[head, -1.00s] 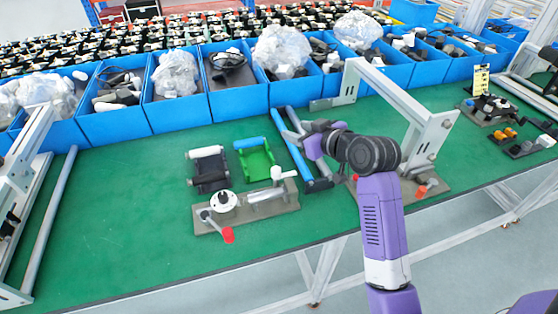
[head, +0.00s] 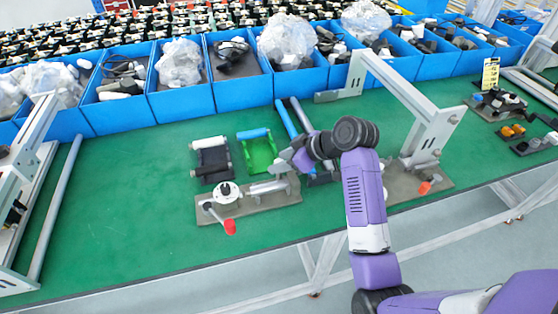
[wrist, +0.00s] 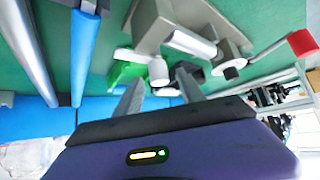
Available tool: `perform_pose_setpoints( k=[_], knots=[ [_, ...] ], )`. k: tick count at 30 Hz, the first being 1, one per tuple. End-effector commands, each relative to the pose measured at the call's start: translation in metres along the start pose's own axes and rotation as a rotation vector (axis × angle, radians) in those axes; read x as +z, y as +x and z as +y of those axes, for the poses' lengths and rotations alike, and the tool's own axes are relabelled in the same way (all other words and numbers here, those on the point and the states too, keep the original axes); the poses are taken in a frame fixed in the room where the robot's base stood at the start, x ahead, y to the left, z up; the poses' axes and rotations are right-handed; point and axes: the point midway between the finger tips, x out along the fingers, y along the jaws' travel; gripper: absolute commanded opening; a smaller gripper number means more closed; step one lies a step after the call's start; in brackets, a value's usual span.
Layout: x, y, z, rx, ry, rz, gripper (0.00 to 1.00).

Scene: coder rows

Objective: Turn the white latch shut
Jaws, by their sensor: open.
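The grey fixture plate (head: 240,206) lies on the green table, with a round white hub, a metal cylinder and a red-tipped crank (head: 229,227). The white latch (wrist: 158,71) shows in the wrist view as a short white cylinder, between and just beyond the fingertips. My gripper (wrist: 160,80) is open around its line, and I cannot tell whether a finger touches it. In the head view my gripper (head: 284,163) is at the right end of the plate and largely hides the latch.
A black frame with a white roller (head: 210,160) and a green holder with a blue roller (head: 258,152) stand behind the fixture. Blue and grey bars (head: 286,120) and a grey metal bracket (head: 405,95) stand close to my arm. Blue bins (head: 184,101) line the back.

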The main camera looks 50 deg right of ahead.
Motion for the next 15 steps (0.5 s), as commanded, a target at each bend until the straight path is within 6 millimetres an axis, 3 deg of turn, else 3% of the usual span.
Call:
perform_pose_setpoints(
  k=[5, 13, 15],
  knots=[
    [-0.0004, 0.0118, -0.0003, 0.0, 0.0, 0.001, 0.46],
    [-0.0002, 0.0131, 0.0, 0.001, 0.0, 0.001, 0.46],
    [-0.0002, 0.0131, 0.0, 0.001, 0.0, 0.001, 0.33]
  ],
)
